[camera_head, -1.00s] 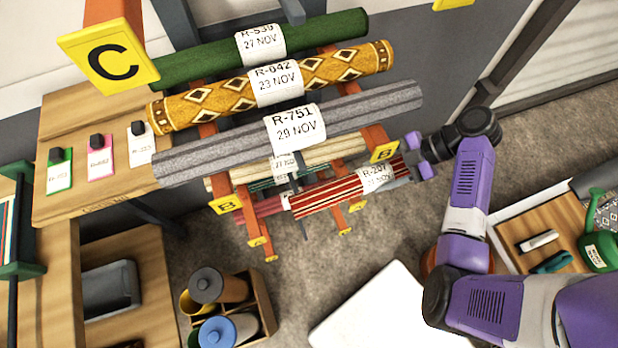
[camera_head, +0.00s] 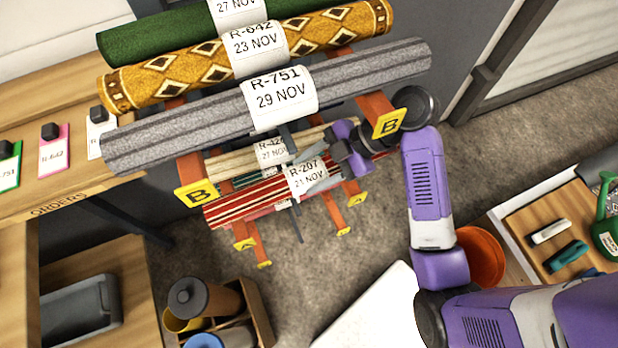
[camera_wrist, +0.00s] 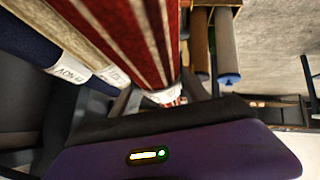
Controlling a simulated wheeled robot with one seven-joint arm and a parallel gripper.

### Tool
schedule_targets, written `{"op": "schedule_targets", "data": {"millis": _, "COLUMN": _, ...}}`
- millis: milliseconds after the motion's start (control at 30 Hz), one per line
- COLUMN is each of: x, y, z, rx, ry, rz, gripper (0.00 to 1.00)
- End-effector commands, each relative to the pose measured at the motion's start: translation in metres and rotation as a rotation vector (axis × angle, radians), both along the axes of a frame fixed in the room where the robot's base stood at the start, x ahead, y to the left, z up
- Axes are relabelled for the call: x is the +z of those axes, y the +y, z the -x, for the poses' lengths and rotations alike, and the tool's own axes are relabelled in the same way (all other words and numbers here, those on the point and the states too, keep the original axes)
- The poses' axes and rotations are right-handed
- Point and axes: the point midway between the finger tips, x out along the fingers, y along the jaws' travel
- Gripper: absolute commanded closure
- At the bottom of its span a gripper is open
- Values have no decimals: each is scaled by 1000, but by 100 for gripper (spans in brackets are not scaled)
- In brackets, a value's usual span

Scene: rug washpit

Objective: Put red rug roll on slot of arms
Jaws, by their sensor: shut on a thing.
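The red rug roll (camera_head: 238,204) has cream stripes and a white label reading R-207, 21 NOV. My gripper (camera_head: 316,178) is shut on it near the label, reaching in from the right. The roll lies roughly level across the front of the lower orange arms with yellow A tags (camera_head: 334,208). I cannot tell whether it touches them. In the wrist view, the red roll (camera_wrist: 125,35) runs away from my gripper (camera_wrist: 160,98), and its label shows at the jaws. The slot under the roll is partly hidden.
Above are a grey roll (camera_head: 190,130) on arms tagged B, a yellow patterned roll (camera_head: 180,82) and a green roll (camera_head: 160,40). A cream roll (camera_head: 235,162) lies close behind the red one. An orders desk (camera_head: 60,185) stands left; a crate with containers (camera_head: 262,310) is below.

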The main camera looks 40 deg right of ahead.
Motion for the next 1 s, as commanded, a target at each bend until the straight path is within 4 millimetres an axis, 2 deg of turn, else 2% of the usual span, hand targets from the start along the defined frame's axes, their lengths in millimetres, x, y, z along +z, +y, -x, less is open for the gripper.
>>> {"op": "schedule_targets", "data": {"millis": 167, "x": -4, "y": 5, "z": -3, "rx": -1, "ry": 1, "rz": 0, "gripper": 100}}
{"op": "schedule_targets", "data": {"millis": 400, "x": -32, "y": 5, "z": -2, "rx": 0, "ry": 1, "rz": -1, "gripper": 100}}
{"op": "schedule_targets", "data": {"millis": 633, "x": -35, "y": 4, "z": -3, "rx": 0, "ry": -1, "rz": 1, "gripper": 100}}
{"op": "schedule_targets", "data": {"millis": 667, "x": -36, "y": 4, "z": -2, "rx": 0, "ry": 2, "rz": 1, "gripper": 41}}
{"op": "schedule_targets", "data": {"millis": 700, "x": -36, "y": 4, "z": -2, "rx": 0, "ry": 2, "rz": 1, "gripper": 33}}
{"op": "schedule_targets", "data": {"millis": 767, "x": -36, "y": 4, "z": -2, "rx": 0, "ry": 2, "rz": 1, "gripper": 24}}
{"op": "schedule_targets", "data": {"millis": 1000, "x": -36, "y": 4, "z": -2, "rx": 0, "ry": 1, "rz": 1, "gripper": 24}}
